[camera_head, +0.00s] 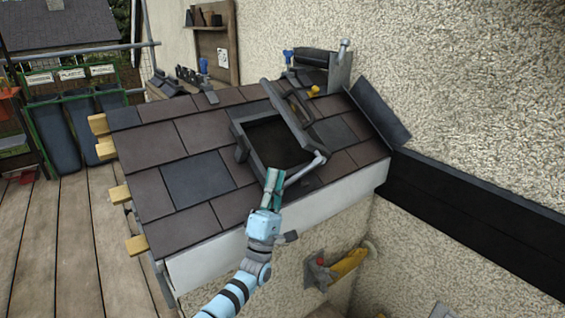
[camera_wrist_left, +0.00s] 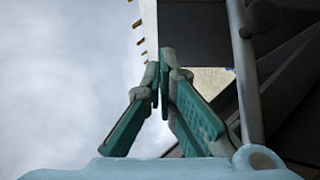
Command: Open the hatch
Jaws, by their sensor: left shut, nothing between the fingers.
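The roof hatch is a dark grey frame (camera_head: 240,132) set in the tiled roof, with a dark opening inside. Its lid (camera_head: 290,115) stands raised and tilted at the right side of the opening. A grey bar (camera_head: 308,169) sticks out at the lid's lower end. My left gripper (camera_head: 270,172) is at the front edge of the hatch, close to the bar; I cannot tell if they touch. In the left wrist view its teal fingers (camera_wrist_left: 164,62) are together and empty, with a grey rod (camera_wrist_left: 245,80) just to the right. My right gripper is not in view.
Brown and grey tiles (camera_head: 197,178) cover the roof around the hatch. A rough plaster wall (camera_head: 450,90) rises behind and right. A metal bracket (camera_head: 340,68) stands behind the lid. A yellow tool (camera_head: 348,263) is below the roof edge. Wooden decking (camera_head: 50,240) lies left.

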